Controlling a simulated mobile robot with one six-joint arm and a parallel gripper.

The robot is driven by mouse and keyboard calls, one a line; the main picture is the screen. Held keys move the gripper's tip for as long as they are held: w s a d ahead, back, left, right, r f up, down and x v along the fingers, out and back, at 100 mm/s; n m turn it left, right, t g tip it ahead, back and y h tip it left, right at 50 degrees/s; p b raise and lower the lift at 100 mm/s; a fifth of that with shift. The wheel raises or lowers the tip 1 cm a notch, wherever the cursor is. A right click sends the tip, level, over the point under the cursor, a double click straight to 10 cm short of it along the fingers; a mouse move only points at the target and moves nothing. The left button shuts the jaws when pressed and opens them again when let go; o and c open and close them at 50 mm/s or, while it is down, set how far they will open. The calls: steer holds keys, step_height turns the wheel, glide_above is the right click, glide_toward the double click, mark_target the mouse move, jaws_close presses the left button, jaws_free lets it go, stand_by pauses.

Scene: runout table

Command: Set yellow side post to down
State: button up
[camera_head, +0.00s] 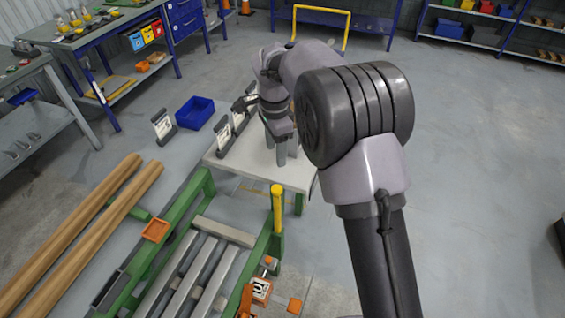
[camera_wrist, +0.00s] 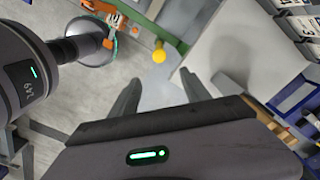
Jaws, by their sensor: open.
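The yellow side post (camera_head: 277,208) stands upright at the right side of the green runout table frame (camera_head: 185,222), beside its far end. In the wrist view the post (camera_wrist: 159,55) shows nearly end-on as a round yellow top, beyond the gap between my fingers. My gripper (camera_head: 287,158) is open and empty, fingers pointing down over the pale grey tabletop, behind and apart from the post. In the wrist view my gripper's two fingers (camera_wrist: 160,80) are spread. The post's lower end is partly hidden by a green part.
Grey rollers (camera_head: 190,270) lie inside the green frame. The pale tabletop (camera_head: 235,165) bears upright label holders (camera_head: 225,135). A blue bin (camera_head: 195,112) and wooden poles (camera_head: 80,235) are to the left. Orange parts (camera_head: 262,290) sit below the post.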

mark_target(277, 188)
step_height(277, 188, down, 16)
steer(key=b, duration=0.3)
steer(key=shift+s, duration=0.1)
jaws_close()
stand_by(1.1)
